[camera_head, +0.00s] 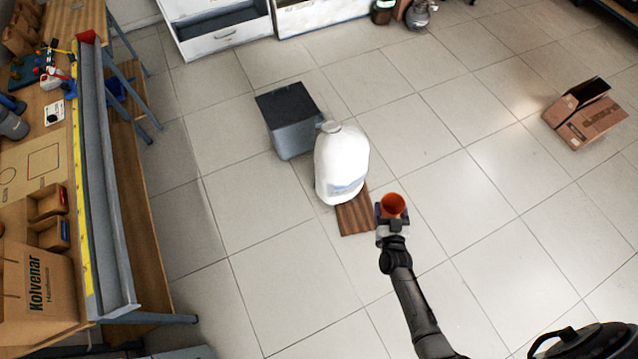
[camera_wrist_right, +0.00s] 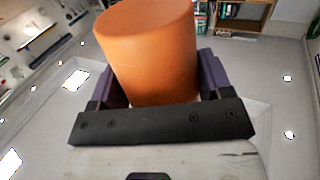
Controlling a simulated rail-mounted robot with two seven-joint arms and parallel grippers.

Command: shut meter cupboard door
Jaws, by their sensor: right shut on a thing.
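My right gripper (camera_head: 392,222) is shut on an orange cylinder (camera_head: 393,205), which looks like a cup or pot with an open top. In the right wrist view the orange cylinder (camera_wrist_right: 155,50) sits between the two purple-dark fingers (camera_wrist_right: 160,90). The gripper is over the tiled floor, just right of a brown wooden board. I cannot make out for certain a meter cupboard or its door in either view. My left gripper is not in view.
A white jug-like container (camera_head: 342,160) stands by the wooden board (camera_head: 354,218), beside a grey box (camera_head: 290,122). A workbench (camera_head: 45,100) runs along the left. White units (camera_head: 215,35) stand at the back. A cardboard box (camera_head: 590,125) lies far right; floor between is clear.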

